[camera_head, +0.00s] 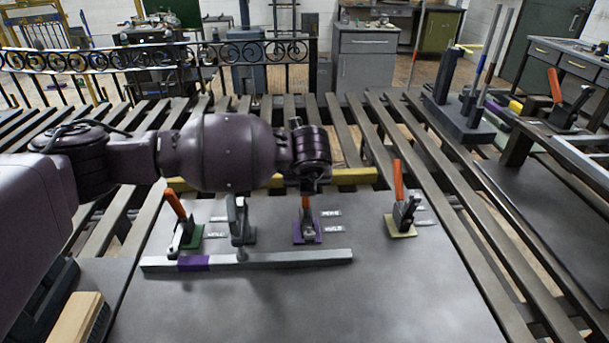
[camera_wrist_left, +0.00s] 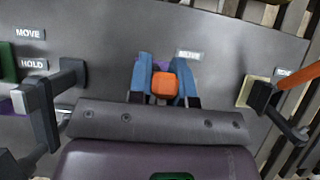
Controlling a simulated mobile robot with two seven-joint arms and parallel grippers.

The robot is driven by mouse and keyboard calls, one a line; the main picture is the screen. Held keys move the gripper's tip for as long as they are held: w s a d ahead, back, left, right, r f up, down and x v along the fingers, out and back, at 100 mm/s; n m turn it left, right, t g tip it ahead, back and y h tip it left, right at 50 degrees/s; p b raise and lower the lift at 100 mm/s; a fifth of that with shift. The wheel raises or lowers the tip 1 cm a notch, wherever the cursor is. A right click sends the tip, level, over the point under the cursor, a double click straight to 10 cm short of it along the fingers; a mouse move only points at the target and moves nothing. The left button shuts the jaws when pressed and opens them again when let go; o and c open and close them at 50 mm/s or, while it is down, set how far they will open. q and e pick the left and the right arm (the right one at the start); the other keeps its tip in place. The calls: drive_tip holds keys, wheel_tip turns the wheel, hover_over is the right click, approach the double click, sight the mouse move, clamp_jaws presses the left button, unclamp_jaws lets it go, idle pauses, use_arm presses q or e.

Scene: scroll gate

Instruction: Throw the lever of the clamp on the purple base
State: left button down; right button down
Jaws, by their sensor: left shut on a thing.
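The clamp on the purple base (camera_head: 307,238) stands on the grey plate, with its orange lever (camera_head: 306,204) upright. In the left wrist view the lever's orange end (camera_wrist_left: 165,85) sits between the two blue fingers, with a bit of the purple base (camera_wrist_left: 155,63) behind it. My left gripper (camera_head: 308,194) reaches down over this clamp from above, and it also shows in the left wrist view (camera_wrist_left: 166,88). It is shut on the orange lever. The clamp's lower parts are mostly hidden by the gripper in the wrist view. My right gripper is not in view.
A green-base clamp (camera_head: 187,237) and a grey clamp (camera_head: 240,228) stand to the left. A yellow-base clamp (camera_head: 402,228) stands to the right, its orange lever up. A grey bar with a purple section (camera_head: 193,263) lies in front. The plate's front is clear.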

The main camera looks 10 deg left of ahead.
use_arm(q)
drive_tip(key=shift+s, duration=0.15)
idle(0.3)
drive_tip(key=c, duration=1)
unclamp_jaws()
drive_tip(key=shift+c, duration=0.2)
drive_tip(key=p+v, duration=0.1)
drive_tip(key=v, duration=0.9)
drive_tip(key=shift+s+d+r, duration=0.15)
drive_tip(key=shift+s+r, duration=0.1)
drive_tip(key=shift+s, duration=0.15)
drive_tip(key=shift+c, duration=0.2)
